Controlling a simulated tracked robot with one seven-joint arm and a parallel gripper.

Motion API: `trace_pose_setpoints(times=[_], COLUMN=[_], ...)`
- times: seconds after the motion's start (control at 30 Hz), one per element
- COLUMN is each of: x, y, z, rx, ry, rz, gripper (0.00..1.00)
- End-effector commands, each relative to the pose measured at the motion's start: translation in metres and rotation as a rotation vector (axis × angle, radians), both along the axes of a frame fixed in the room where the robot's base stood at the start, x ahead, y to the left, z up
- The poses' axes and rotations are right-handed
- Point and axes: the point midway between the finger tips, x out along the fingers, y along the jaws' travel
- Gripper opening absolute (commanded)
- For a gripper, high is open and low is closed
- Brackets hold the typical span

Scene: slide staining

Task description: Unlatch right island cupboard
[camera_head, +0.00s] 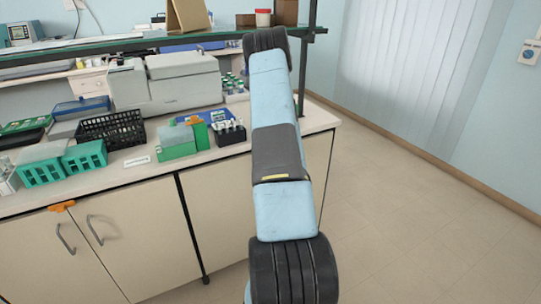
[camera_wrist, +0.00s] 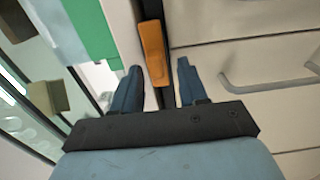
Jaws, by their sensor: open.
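In the wrist view an orange latch (camera_wrist: 152,52) sits along a dark gap at the edge of pale cupboard fronts (camera_wrist: 230,58). My gripper (camera_wrist: 159,68) is open, its two blue fingers on either side of the latch's lower end in the picture. Nothing shows clasped between them; contact cannot be told. A curved metal handle (camera_wrist: 265,84) lies to the right. In the head view an orange latch (camera_head: 62,206) sits at the top of a pair of island cupboard doors with metal handles. My gripper is hidden in that view, and I cannot tell whether both latches are the same.
The island worktop (camera_head: 128,176) carries a black basket (camera_head: 112,129), green racks (camera_head: 84,157), a vial rack (camera_head: 229,132) and a grey instrument (camera_head: 185,83). A shelf stands above its back. Open floor (camera_head: 400,220) lies to the right.

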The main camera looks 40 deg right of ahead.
Motion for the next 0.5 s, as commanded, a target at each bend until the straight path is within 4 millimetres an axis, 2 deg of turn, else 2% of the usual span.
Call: trace_pose_setpoints(times=[0.13,0.23,0.5], x=[-0.006,-0.017,-0.067], y=[0.001,0.004,0.015], z=[0.0,0.0,-0.001], rx=[-0.001,0.0,0.001], ry=[-0.001,0.001,0.003], rz=[-0.001,-0.001,-0.003], gripper=[0.43,0.43,0.43])
